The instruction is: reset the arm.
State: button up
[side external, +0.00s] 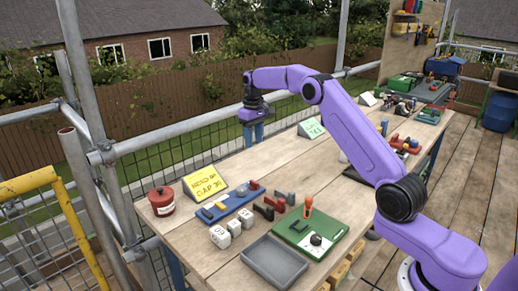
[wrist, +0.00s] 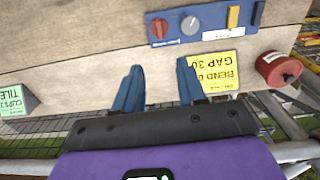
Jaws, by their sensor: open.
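My gripper (side external: 254,141) hangs fingers-down from my purple arm near the back edge of the wooden bench (side external: 290,181) in the side external view. In the wrist view my gripper (wrist: 160,67) has its two blue fingers spread apart with nothing between them. Bare bench planks and part of the bench edge show around the fingers. A yellow sign (wrist: 212,72) with bend and gap writing appears beside the right finger in that view, and I cannot tell its distance from the finger.
On the bench are a red tin (side external: 161,201), a blue panel with knobs (side external: 229,205), white blocks (side external: 220,237), a grey tray (side external: 274,262), a green board (side external: 311,232) with an orange-handled tool, and a green sign (side external: 311,128). Scaffold poles and mesh stand behind. Mid-bench planks are clear.

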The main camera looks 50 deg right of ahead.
jog(key=s+a+r+n, duration=0.2)
jog(key=s+a, duration=0.3)
jog(key=a, duration=0.3)
jog(key=s+a+r+n, duration=0.25)
jog(key=s+a, duration=0.25)
jog(key=a, duration=0.3)
jog(key=s+a+r+n, duration=0.1)
jog(key=s+a, duration=0.2)
jog(key=s, duration=0.4)
jog(key=s+a+r+n, duration=0.1)
jog(key=s+a+n, duration=0.15)
jog(key=s, duration=0.55)
jog(key=s+d+f+n, duration=0.2)
jog(key=s, duration=0.9)
jog(key=s+d+f+n, duration=0.2)
jog(key=s, duration=0.9)
jog(key=shift+s+d+f, duration=0.15)
jog(key=shift+s+d, duration=0.2)
jog(key=shift+d, duration=0.05)
